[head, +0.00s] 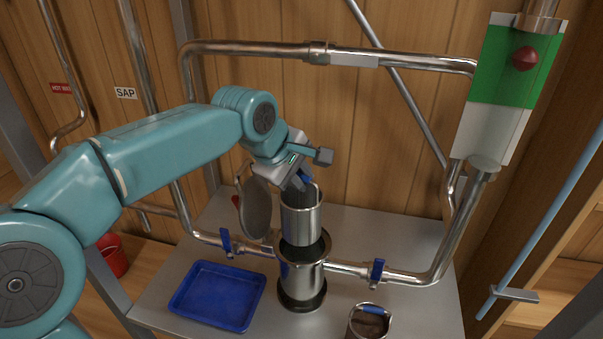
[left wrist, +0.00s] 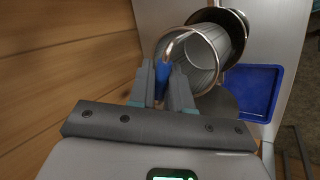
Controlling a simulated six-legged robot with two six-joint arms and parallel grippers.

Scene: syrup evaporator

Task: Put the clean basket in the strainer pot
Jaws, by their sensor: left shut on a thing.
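The clean basket (head: 301,222) is a shiny metal cylinder with a blue-gripped bail handle. My left gripper (head: 303,183) is shut on that blue grip (left wrist: 165,76) and holds the basket upright. The strainer pot (head: 301,283) stands open on the bench, joined to the pipe. The basket's lower end is at the pot's mouth; I cannot tell whether it is just above or slightly inside. In the left wrist view the basket (left wrist: 207,58) looks empty and hides part of the pot's dark rim (left wrist: 234,20). My right gripper is not in view.
The round lid (head: 256,208) stands open left of the pot. Blue valve handles (head: 226,241) (head: 376,270) flank the pot on the pipe. An empty blue tray (head: 217,296) lies left. Another basket with brown contents (head: 369,323) stands at the front right. Bench is clear further right.

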